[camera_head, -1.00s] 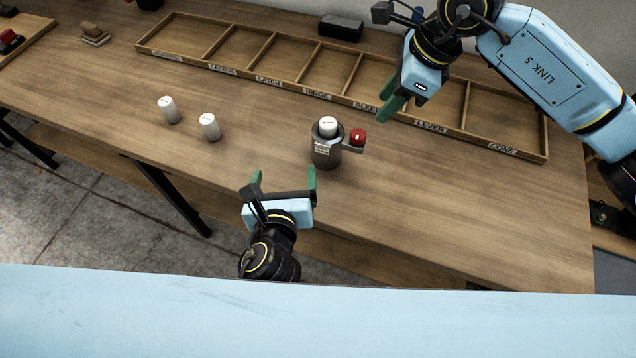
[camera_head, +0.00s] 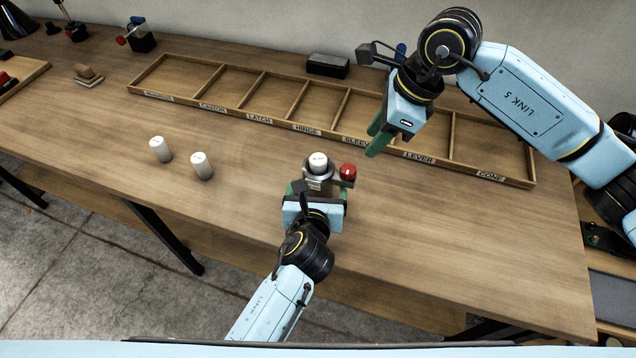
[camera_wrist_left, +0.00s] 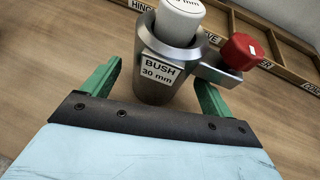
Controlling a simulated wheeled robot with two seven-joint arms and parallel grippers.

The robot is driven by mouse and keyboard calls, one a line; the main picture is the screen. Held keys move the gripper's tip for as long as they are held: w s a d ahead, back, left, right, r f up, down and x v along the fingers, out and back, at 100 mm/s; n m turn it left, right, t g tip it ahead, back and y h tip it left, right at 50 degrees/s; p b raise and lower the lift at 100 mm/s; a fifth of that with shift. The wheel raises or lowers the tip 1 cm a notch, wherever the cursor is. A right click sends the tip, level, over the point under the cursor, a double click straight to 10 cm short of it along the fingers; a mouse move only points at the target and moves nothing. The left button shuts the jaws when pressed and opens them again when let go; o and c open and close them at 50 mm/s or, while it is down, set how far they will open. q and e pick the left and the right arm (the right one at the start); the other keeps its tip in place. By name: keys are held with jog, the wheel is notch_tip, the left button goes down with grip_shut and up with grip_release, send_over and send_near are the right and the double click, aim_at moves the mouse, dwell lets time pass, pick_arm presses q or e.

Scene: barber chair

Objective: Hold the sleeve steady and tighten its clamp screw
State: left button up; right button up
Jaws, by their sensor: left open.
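The grey metal sleeve (camera_head: 318,179) stands upright on the workbench. A white cylinder (camera_head: 318,163) sits in its top. In the left wrist view the sleeve (camera_wrist_left: 153,92) has a "BUSH 30 mm" label, and its side lug carries the red-headed clamp screw (camera_wrist_left: 242,50). The screw (camera_head: 348,171) is on the sleeve's right in the head view. My left gripper (camera_head: 318,187) is open, with one green finger on each side of the sleeve and gaps visible. My right gripper (camera_head: 377,139) hangs above the bench, behind and right of the screw, apart from it; its finger gap is unclear.
A labelled wooden compartment tray (camera_head: 240,112) runs along the back. A black block (camera_head: 328,65) lies behind it. The bench (camera_head: 450,230) is clear at front right.

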aim_at(348, 169)
pick_arm(q)
jog(key=shift+x, duration=1.35)
jog(key=c, duration=1.3)
pick_arm(e)
jog(key=shift+o, duration=1.5)
jog(key=shift+a+r, duration=0.1)
jog(key=shift+a, duration=0.1)
jog(key=a+r+n+h, duration=0.2)
jog(key=a+n+h, duration=0.2)
jog(key=n, duration=0.4)
jog(key=shift+g, duration=0.3)
jog(key=f, duration=1.1)
jog(key=shift+w+d+f, duration=0.15)
jog(key=shift+w+f, duration=0.05)
jog(key=shift+w, duration=0.15)
